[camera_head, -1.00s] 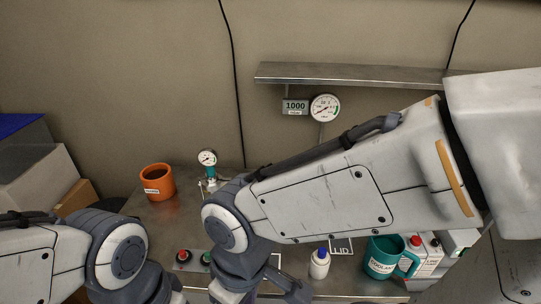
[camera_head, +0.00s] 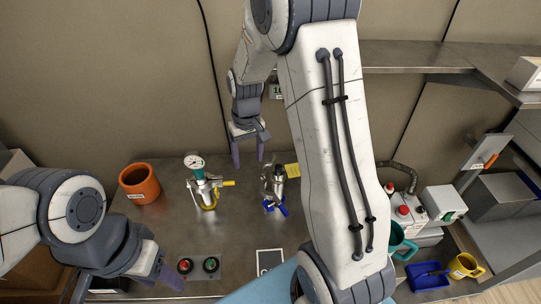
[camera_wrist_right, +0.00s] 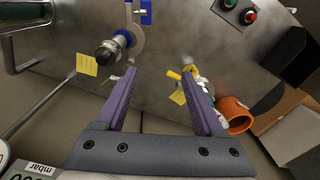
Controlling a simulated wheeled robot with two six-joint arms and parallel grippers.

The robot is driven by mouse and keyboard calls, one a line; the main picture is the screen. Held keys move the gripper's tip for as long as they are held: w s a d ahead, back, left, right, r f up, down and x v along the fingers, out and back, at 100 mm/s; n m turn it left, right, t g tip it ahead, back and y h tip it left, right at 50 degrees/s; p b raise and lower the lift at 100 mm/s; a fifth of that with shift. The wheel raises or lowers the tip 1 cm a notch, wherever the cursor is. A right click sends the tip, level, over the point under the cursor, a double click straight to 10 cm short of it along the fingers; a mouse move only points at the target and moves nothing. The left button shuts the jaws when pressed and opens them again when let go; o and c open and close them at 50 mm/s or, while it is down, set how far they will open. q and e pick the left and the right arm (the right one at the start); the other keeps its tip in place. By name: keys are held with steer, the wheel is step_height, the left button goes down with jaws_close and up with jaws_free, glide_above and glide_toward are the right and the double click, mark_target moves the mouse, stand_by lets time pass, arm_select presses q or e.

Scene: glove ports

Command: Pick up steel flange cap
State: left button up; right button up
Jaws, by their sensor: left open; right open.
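I cannot single out the steel flange cap with certainty. A steel fitting with a blue handle (camera_head: 277,187) stands on the metal table in the head view; the right wrist view shows it at upper left with a dark round end (camera_wrist_right: 107,51). My right gripper (camera_head: 248,157) is open and empty, pointing down above the back of the table, between that fitting and the gauge fitting with a yellow handle (camera_head: 208,187). Its spread fingers also show in the right wrist view (camera_wrist_right: 158,77). My left gripper (camera_head: 166,271) is open at the front left, with nothing seen between its fingers.
An orange pot (camera_head: 139,184) stands at the back left of the table. A red and green button box (camera_head: 198,266) and a marked rectangle (camera_head: 269,261) lie toward the front. A teal pitcher (camera_head: 402,241), blue tray (camera_head: 428,276) and yellow mug (camera_head: 466,266) are at right.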

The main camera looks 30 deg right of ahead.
mark_target(279, 166)
steer(key=d+f, duration=0.1)
steer(key=d, duration=0.2)
steer(key=w+d+f+m+p, duration=0.1)
steer(key=d, duration=0.3)
steer(key=d+f+m, duration=0.1)
steer(key=d, duration=0.3)
steer(key=shift+w+p, duration=0.3)
steer(key=shift+m, duration=0.3)
steer(key=f, duration=0.3)
steer(key=f+p, duration=0.1)
steer(key=shift+d+f, duration=0.3)
steer(key=shift+f, duration=0.3)
steer(key=shift+a+f+p, duration=0.1)
steer(key=shift+f+p, duration=0.45)
step_height(279, 166, down, 3)
steer(key=shift+a+f+p, duration=0.15)
steer(key=shift+p, duration=0.7)
steer(key=shift+f, duration=0.55)
arm_select(q)
step_height(279, 166, up, 7)
steer(key=shift+f, duration=0.15)
arm_select(e)
jaws_close()
